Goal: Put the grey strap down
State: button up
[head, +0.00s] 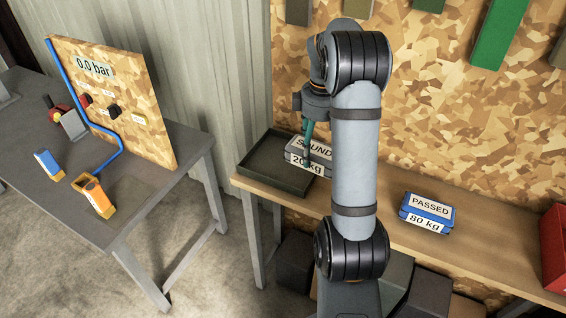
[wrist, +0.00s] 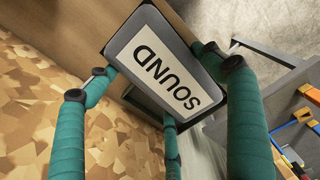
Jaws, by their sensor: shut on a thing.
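The grey strap (head: 296,153) shows as a flat grey pack with white labels reading SOUND and 20 kg. In the head view it is over the right part of a dark tray (head: 262,181) on the wooden bench. Whether it touches the tray floor I cannot tell. My gripper (head: 309,140) reaches down onto it, partly hidden behind my arm. In the wrist view the teal fingers of my gripper (wrist: 168,75) are around the strap (wrist: 128,28) and shut on it, with the SOUND label facing the camera. A dark strip of the tray (wrist: 140,100) shows beyond it.
A blue pack (head: 427,213) labelled PASSED, 80 kg lies farther right on the bench (head: 480,242). A red bin (head: 554,250) is at the right edge. The left part of the tray is empty. A grey table (head: 70,195) with a gauge board (head: 115,100) stands left, across a gap.

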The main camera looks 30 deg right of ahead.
jog(key=shift+d+f+n, duration=0.15)
jog(key=shift+d, duration=0.35)
jog(key=shift+d+f+n, duration=0.15)
jog(key=shift+d, duration=0.35)
jog(key=shift+w+d+f, duration=0.1)
jog(key=shift+d+f, duration=0.1)
jog(key=shift+d, duration=0.05)
jog(key=p, duration=0.4)
send_over(287, 174)
notch_tip(287, 174, down, 7)
jog(key=shift+r, duration=0.1)
notch_tip(287, 174, down, 3)
jog(key=shift+f+p, duration=0.1)
jog(key=shift+p, duration=0.5)
jog(key=shift+f, duration=0.45)
jog(key=shift+s+f+b, duration=0.2)
jog(key=shift+f+b, duration=0.2)
jog(key=shift+b, duration=0.15)
jog(key=o, duration=1.1)
jog(key=shift+s+a, duration=0.1)
jog(key=shift+o, duration=1.3)
jog(key=shift+w+f, duration=0.15)
jog(key=shift+w, duration=0.1)
jog(key=shift+o, duration=0.6)
